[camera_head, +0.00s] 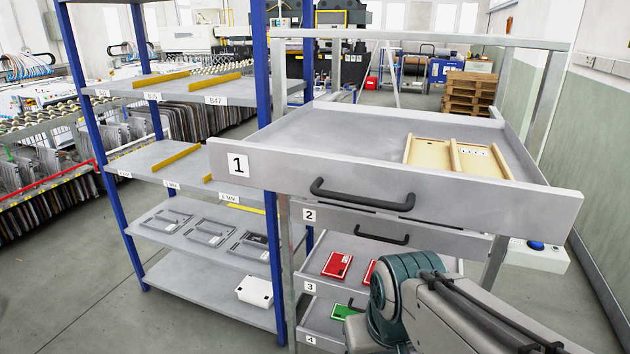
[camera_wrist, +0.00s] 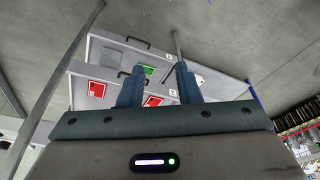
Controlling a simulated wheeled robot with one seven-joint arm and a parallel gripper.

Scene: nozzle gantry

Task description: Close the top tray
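The top tray (camera_head: 285,171) is grey, marked "1", and stands pulled far out of the metal rack. Its dark curved handle (camera_head: 362,196) is on the front panel. A beige wooden piece (camera_head: 430,152) lies in the tray on the right. In the wrist view my gripper (camera_wrist: 160,66) is open, with a clear gap between its fingers and nothing held. Lower trays show beyond the fingers there, with the image turned. In the head view my arm is at the lower right, below the top tray, and my gripper is hidden. I cannot tell its distance from the handle.
Below are tray 2 (camera_head: 450,241), tray 3 (camera_head: 325,286) with red parts (camera_head: 337,265), and tray 4 with green parts (camera_head: 342,312). A blue-posted shelf (camera_head: 175,160) stands close on the left. A wall is at right. Floor (camera_head: 60,290) is clear at lower left.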

